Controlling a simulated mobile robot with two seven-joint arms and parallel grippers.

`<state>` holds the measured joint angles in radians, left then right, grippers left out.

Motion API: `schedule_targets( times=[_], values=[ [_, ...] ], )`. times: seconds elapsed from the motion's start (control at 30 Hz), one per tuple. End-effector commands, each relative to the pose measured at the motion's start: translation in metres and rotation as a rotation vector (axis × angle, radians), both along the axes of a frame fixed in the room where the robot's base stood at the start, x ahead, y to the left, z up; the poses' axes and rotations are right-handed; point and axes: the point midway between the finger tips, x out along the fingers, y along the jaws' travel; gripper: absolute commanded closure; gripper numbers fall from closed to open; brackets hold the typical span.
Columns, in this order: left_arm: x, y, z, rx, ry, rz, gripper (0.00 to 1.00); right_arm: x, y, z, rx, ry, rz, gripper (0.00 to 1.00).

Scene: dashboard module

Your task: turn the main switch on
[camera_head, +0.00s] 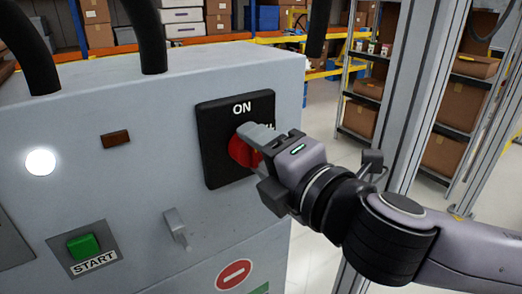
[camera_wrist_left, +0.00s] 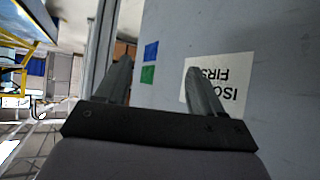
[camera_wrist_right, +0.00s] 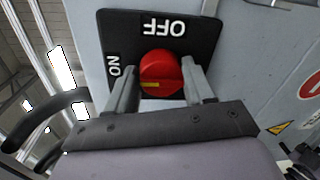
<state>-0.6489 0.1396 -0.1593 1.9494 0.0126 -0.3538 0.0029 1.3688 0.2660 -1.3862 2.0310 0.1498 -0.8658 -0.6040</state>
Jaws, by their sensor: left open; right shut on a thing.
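The main switch is a red rotary knob (camera_head: 241,152) on a black plate (camera_head: 216,158) on the grey cabinet. The plate reads ON at the top, with a second label at right partly hidden by my gripper. My right gripper (camera_head: 257,146) is shut on the knob, one finger on each side. In the right wrist view the knob (camera_wrist_right: 161,73) sits between the fingers with a yellow mark on its face; OFF is at the top and ON at the left. My left gripper (camera_wrist_left: 158,67) is open and empty, near a grey panel in the left wrist view.
A green START button (camera_head: 83,246), a small metal latch (camera_head: 176,227) and a lit white lamp (camera_head: 40,162) are on the cabinet front. Black cables rise from its top. A metal post (camera_head: 409,110) and shelves stand at right. A white sign (camera_wrist_left: 225,78) shows in the left wrist view.

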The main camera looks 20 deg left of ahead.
Motion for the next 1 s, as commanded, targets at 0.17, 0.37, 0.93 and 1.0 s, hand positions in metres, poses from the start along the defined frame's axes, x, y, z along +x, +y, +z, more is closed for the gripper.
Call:
schedule_targets(
  times=[0.17, 0.37, 0.93, 1.0],
  values=[
    [0.0, 0.0, 0.0, 0.0, 0.0, 0.0, 0.32, 0.0, 0.0, 0.0, -0.003, -0.004, 0.001, 0.31],
    [0.0, 0.0, 0.0, 0.0, 0.0, 0.0, 0.32, 0.0, 0.0, 0.0, -0.002, -0.002, 0.0, 0.22],
    [0.0, 0.0, -0.012, 0.0, 0.0, 0.0, 0.32, -0.029, -0.037, 0.001, -0.001, -0.002, -0.001, 0.22],
    [0.0, 0.0, -0.013, 0.0, 0.0, 0.0, 0.32, -0.034, -0.044, 0.002, -0.001, -0.002, 0.0, 0.22]
  ],
)
